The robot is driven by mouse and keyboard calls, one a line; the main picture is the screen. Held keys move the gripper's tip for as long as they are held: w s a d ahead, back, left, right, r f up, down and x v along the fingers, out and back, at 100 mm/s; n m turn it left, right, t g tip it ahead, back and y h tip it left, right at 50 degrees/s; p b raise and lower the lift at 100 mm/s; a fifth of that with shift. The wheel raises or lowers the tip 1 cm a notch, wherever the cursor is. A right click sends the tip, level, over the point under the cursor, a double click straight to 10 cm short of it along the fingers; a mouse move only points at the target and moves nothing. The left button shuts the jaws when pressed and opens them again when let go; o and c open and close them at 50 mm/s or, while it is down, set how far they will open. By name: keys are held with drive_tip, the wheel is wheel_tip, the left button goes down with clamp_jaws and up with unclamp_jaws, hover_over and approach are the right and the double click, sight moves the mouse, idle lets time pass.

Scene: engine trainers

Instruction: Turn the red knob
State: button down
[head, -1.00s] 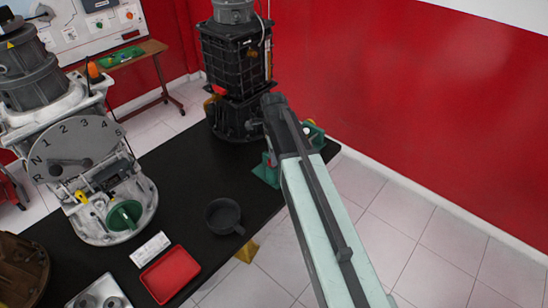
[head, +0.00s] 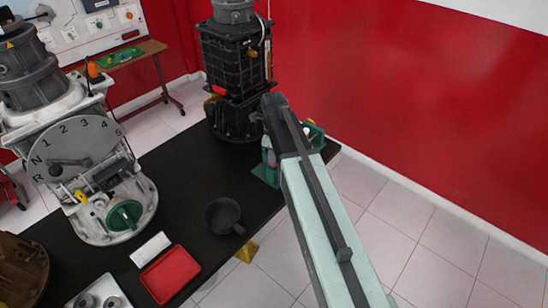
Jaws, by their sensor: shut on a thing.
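A black engine (head: 228,62) stands upright at the far end of the black table. A small red part (head: 218,90) shows low on its left face; I cannot tell for sure whether it is the red knob. My arm reaches in from the lower right. My gripper (head: 258,116) is at the lower right side of the engine, apart from that red part in the picture. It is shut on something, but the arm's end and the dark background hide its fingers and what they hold.
A green stand (head: 266,174) is close below the arm's end. A dark pan (head: 223,215), a red tray (head: 171,274) and a white block (head: 150,249) lie nearer. A grey engine with a numbered dial (head: 75,148) stands left. The black table's middle (head: 185,170) is clear.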

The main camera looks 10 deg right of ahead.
drive_tip(key=shift+w, duration=0.15)
drive_tip(key=c, duration=1.4)
unclamp_jaws()
drive_tip(key=shift+r, duration=0.1)
wheel_tip(320, 180, up, 8)
drive_tip(key=p, duration=0.8)
drive_tip(key=shift+f, duration=0.2)
